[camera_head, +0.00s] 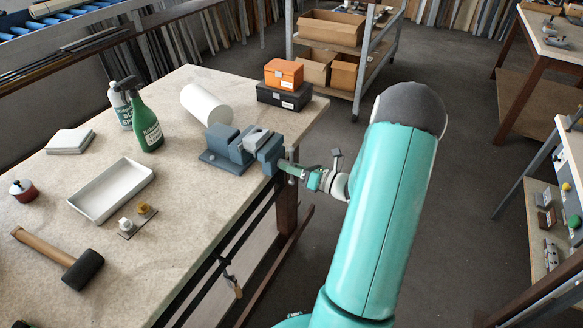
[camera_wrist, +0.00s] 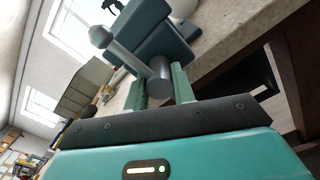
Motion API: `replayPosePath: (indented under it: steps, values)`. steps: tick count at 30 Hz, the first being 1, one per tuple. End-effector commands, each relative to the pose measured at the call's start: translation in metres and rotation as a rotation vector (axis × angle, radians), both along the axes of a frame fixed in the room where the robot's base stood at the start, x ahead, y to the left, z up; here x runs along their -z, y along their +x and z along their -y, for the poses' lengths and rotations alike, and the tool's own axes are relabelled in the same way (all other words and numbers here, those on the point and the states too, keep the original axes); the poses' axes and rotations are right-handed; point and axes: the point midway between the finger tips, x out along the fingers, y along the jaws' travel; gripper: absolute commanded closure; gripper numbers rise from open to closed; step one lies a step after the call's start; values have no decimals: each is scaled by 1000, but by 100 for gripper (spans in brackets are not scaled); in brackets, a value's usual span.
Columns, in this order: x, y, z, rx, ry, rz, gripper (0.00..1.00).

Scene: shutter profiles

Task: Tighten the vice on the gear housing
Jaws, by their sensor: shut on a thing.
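The blue-grey vice (camera_head: 228,160) is at the right edge of the workbench, with its screw end facing my arm. A light grey block, which looks like the gear housing (camera_head: 257,137), sits between the jaws; I cannot tell how tightly. In the wrist view, the vice (camera_wrist: 160,35) is close ahead. Its grey handle bar (camera_wrist: 124,55) slants up left to a ball end and meets a round screw head (camera_wrist: 160,82). My gripper (camera_wrist: 160,88) has its two green fingers on either side of this handle hub, shut on it. My gripper (camera_head: 285,165) also shows at the vice's outer end.
A white cylinder (camera_head: 206,104), a green spray bottle (camera_head: 146,122) and an orange box (camera_head: 284,73) on a black case (camera_head: 284,95) stand near the vice. A white tray (camera_head: 112,190) and a mallet (camera_head: 62,260) lie nearer. The floor right of the bench is open.

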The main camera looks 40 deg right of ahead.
Motion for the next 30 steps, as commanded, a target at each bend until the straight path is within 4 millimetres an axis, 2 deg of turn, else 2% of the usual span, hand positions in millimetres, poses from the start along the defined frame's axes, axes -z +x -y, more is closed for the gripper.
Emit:
replayPosePath:
  steps: [1,2,4,5,13,17,23,30]
  values:
    - [2,-3,1,2,1,-5,100]
    - [2,-3,1,2,1,-5,71]
    - [2,-2,1,2,1,-4,57]
    - [2,-2,1,2,1,-4,53]
    - [1,-2,1,1,-1,-2,53]
    - [1,-8,4,3,-1,-1,53]
    - [1,-40,15,5,-1,-2,53]
    - [1,-91,33,5,-1,-3,53]
